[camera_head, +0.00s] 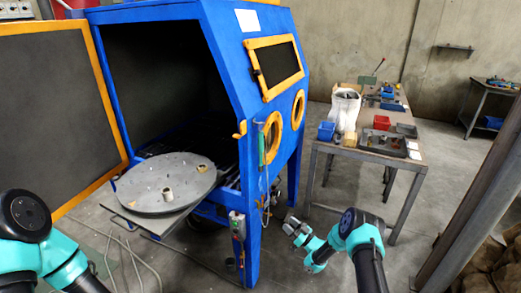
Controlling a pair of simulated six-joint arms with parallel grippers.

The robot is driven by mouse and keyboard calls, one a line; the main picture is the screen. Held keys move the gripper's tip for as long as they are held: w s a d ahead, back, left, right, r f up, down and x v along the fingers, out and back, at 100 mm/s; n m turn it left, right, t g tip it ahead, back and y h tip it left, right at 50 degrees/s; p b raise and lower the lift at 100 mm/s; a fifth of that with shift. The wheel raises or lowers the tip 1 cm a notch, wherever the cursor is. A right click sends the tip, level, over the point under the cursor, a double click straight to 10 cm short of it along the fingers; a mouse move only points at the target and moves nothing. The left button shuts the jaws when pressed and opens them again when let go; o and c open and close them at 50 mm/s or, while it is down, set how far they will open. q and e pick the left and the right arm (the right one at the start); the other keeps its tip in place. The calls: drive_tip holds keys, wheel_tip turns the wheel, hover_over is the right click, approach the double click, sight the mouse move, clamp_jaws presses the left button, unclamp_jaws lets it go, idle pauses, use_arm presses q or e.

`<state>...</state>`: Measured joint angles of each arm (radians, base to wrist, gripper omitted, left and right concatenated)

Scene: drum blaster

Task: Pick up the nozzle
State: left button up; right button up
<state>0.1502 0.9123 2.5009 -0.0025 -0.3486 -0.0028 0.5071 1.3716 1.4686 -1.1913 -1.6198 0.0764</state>
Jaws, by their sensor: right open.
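The blue blast cabinet (225,50) stands in the middle with its orange-framed door (50,110) swung open to the left. I cannot make out a nozzle for certain; thin hoses or cables (268,185) hang at the cabinet's front right corner. My right gripper (289,226) is open, low beside the cabinet's front leg and close to these lines, apart from them as far as I can tell. Nothing shows between its fingers. My left arm enters at the lower left, and its gripper is out of the picture. The cabinet's dark inside is mostly hidden.
A round grey turntable (165,190) with small parts on it juts from the cabinet's opening. A control box (238,226) is on the front leg. A workbench (345,152) with bins stands to the right. A metal post (475,205) is at the far right. Cables lie on the left floor.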

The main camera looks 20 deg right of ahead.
drive_tip(key=shift+c, duration=0.5)
drive_tip(key=shift+c, duration=0.7)
drive_tip(key=w+a+r+h, duration=0.1)
drive_tip(key=w+r+h, duration=0.1)
drive_tip(key=r, duration=0.9)
drive_tip(key=w+r+h, duration=0.1)
drive_tip(key=w+r, duration=0.1)
drive_tip(key=r, duration=0.8)
drive_tip(key=m+g+h, duration=0.1)
drive_tip(key=m+h, duration=0.1)
drive_tip(key=h, duration=0.2)
approach(262, 144)
drive_tip(key=v, duration=0.6)
drive_tip(key=shift+d, duration=0.3)
drive_tip(key=shift+w, duration=0.1)
drive_tip(key=x, duration=1.2)
drive_tip(key=shift+a, duration=0.15)
